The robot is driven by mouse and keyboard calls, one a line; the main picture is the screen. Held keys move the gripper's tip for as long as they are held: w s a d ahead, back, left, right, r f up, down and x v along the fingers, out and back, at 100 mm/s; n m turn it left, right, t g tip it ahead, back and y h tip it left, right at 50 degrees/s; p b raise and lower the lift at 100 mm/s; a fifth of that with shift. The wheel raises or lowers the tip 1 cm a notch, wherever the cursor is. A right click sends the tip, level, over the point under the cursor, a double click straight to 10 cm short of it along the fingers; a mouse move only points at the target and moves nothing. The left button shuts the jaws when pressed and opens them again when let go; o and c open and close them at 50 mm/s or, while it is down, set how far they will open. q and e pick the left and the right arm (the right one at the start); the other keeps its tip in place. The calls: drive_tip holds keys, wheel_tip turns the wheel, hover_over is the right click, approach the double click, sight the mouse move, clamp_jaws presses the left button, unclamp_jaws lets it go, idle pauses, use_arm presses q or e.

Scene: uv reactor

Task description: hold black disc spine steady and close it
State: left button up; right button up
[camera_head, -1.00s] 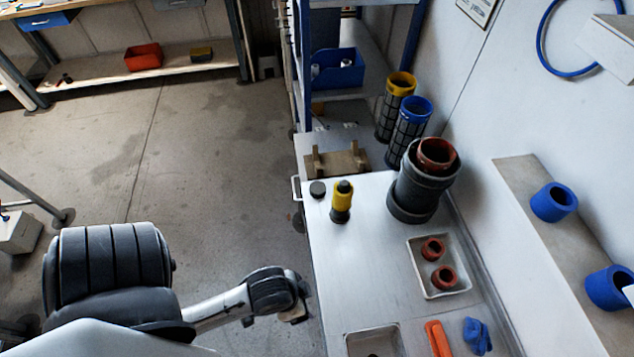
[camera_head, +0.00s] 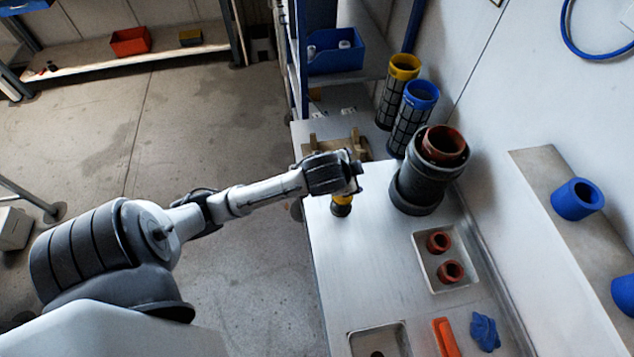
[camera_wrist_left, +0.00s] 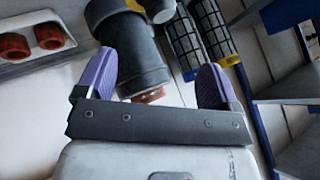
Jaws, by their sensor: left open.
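My left gripper (camera_head: 356,178) reaches over the left edge of the bench in the head view. Its purple fingers stand wide apart in the left wrist view (camera_wrist_left: 155,62), with nothing held between them. A yellow and black upright piece (camera_head: 341,205) stands on the bench just below the gripper, its top hidden by it. A grey rounded top (camera_wrist_left: 158,10) with some yellow beside it shows at the upper edge of the wrist view. The small black disc seen earlier beside the yellow piece is hidden behind my gripper. My right gripper is not in view.
A large dark vessel (camera_head: 420,186) with a red ring stands right of my gripper. Two mesh cylinders (camera_head: 398,75) stand behind. The mid-bench (camera_head: 365,270) is clear.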

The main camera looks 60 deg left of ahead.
use_arm(q)
drive_tip(key=w+a+n+g+y, duration=0.15)
drive_tip(key=w+a, duration=0.25)
drive_tip(key=a, duration=0.5)
drive_tip(key=s+a+f+n+g+h, duration=0.4)
drive_tip(key=a+f+n+g+h, duration=0.1)
drive_tip(key=a+f+n+g, duration=0.1)
wheel_tip(320, 180, down, 3)
drive_tip(key=shift+s+r+n, duration=0.1)
drive_tip(key=shift+s+n, duration=0.05)
drive_tip(key=shift+n, duration=0.7)
drive_tip(key=shift+d, duration=0.1)
drive_tip(key=shift+f, duration=4.3)
